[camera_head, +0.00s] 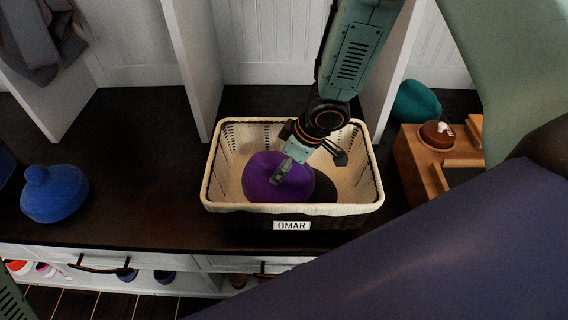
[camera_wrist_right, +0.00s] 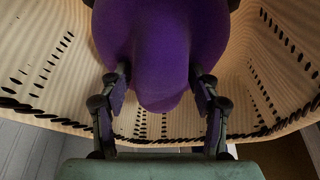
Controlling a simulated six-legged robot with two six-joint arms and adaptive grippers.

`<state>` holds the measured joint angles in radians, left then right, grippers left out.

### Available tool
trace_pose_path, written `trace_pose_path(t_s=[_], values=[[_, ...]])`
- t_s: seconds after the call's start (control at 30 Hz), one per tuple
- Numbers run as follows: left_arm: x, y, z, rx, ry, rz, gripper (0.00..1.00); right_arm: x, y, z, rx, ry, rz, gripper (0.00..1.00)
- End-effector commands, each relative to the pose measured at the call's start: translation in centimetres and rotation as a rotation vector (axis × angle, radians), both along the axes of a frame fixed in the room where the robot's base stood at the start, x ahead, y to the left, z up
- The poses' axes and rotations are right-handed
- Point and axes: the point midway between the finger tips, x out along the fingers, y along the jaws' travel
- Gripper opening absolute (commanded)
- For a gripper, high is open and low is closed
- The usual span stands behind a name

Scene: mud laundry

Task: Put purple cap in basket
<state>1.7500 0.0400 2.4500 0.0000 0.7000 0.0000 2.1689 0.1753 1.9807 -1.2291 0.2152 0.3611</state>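The purple cap (camera_head: 264,178) sits inside the cream wicker basket (camera_head: 290,209), toward its left side. The basket stands on the dark bench and bears an OMAR label. My right gripper (camera_head: 312,164) reaches down into the basket from above, with its fingers spread over the cap's right part. In the right wrist view the cap (camera_wrist_right: 160,45) fills the upper middle, a bulge of it between the two spread fingers (camera_wrist_right: 161,88), and the basket's slotted wall (camera_wrist_right: 50,60) is around it. The fingers look open; contact with the cap is unclear. My left gripper is not in view.
A blue cap (camera_head: 56,193) lies on the bench at left. A teal cap (camera_head: 416,102) lies behind a wooden box (camera_head: 418,165) at right, with a brown round item (camera_head: 437,134) on it. White dividers (camera_head: 193,65) stand behind.

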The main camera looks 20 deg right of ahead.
Motion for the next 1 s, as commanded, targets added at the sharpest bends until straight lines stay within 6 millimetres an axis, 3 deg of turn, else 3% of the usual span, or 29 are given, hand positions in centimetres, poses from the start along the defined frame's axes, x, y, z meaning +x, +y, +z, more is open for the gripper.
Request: trace_pose_path(t_s=[0.1,0.47,1.0], values=[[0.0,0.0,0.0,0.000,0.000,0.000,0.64,0.0,0.0,0.0,0.000,0.000,0.000,0.74],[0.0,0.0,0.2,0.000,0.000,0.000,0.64,0.0,0.0,0.5,0.000,-0.001,0.000,0.74],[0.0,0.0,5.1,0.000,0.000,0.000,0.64,-2.5,-2.3,9.1,0.004,-0.002,-0.003,0.74]])
